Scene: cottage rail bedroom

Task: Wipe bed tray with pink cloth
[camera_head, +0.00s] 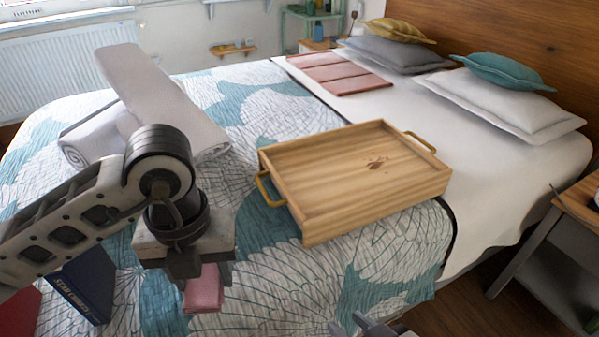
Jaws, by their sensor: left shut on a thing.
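The wooden bed tray (330,208) lies on the bed, right of the middle, with a brass handle at each end. A small brown stain (377,163) marks its floor. My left gripper (205,276) is shut on the pink cloth (204,293), in front and to the left of the tray. The cloth hangs below the fingers, and its upper part is hidden by the gripper. My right gripper (352,326) is at the bottom edge, partly cut off. Its visible fingertips are apart, with nothing seen between them.
Rolled white towels (92,140) lie on the bed behind my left arm. A dark blue book (85,283) and a red item (18,312) are at lower left. Pillows (503,100) and a folded pink blanket (335,75) lie farther back. A bedside table (578,205) stands at right.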

